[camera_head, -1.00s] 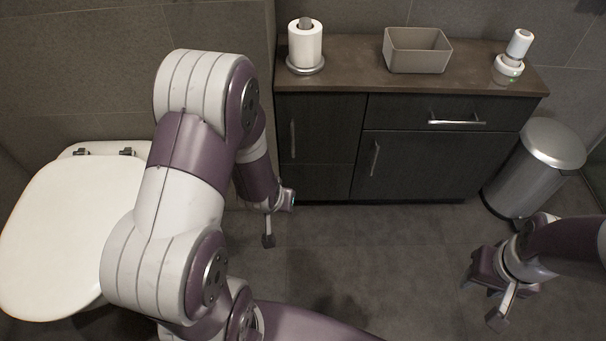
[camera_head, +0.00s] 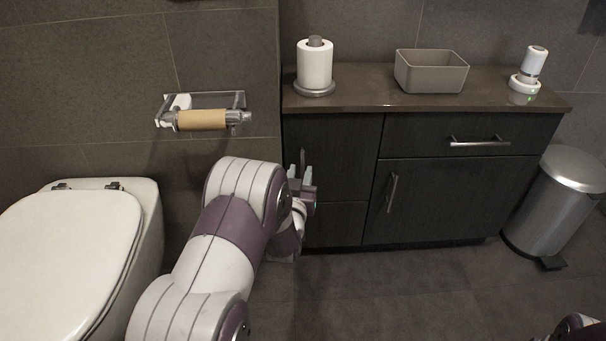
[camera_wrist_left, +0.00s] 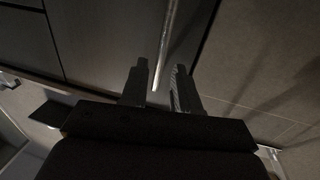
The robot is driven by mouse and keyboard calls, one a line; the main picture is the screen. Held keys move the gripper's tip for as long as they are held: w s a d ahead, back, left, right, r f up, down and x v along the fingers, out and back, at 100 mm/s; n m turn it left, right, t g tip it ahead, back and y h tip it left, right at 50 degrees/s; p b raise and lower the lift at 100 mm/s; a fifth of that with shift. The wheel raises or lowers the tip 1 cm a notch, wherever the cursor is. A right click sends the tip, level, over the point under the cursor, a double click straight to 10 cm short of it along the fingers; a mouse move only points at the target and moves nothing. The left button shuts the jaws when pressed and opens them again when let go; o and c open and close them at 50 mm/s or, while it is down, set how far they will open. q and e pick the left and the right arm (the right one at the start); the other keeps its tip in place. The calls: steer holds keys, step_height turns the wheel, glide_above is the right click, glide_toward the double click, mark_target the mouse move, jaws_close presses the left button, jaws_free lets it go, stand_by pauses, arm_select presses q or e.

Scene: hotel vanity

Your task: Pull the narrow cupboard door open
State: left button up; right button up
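The narrow cupboard door (camera_head: 345,150) is the dark left-hand front of the vanity cabinet and looks shut. Its thin vertical metal handle (camera_head: 303,158) is near its left edge, partly hidden by my left gripper (camera_head: 301,178). In the left wrist view the handle (camera_wrist_left: 168,40) is a pale bar running down toward the gap between the fingers of my left gripper (camera_wrist_left: 160,72). These fingers are apart, one on each side of the bar's end. I cannot tell whether either touches it. Only a bit of my right arm shows at the bottom right corner.
A wider door with a slanting-looking handle (camera_head: 392,192) and a drawer (camera_head: 465,135) are to the right. The countertop (camera_head: 370,100) holds a paper roll (camera_head: 315,65), a bin-like box (camera_head: 430,75) and a dispenser (camera_head: 530,68). A toilet (camera_head: 65,250) stands left, a metal bin (camera_head: 555,205) right.

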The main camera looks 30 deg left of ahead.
mark_target(302, 166)
arm_select(q)
steer(key=x, duration=0.2)
steer(key=b+x, duration=0.1)
steer(key=shift+w+f, duration=0.1)
steer(key=shift+f, duration=0.15)
steer(key=shift+w+a+r, duration=0.25)
steer(key=shift+w, duration=0.25)
jaws_close()
arm_select(e)
step_height(302, 166, down, 2)
steer(key=shift+f, duration=0.15)
arm_select(q)
steer(key=shift+s+d, duration=0.1)
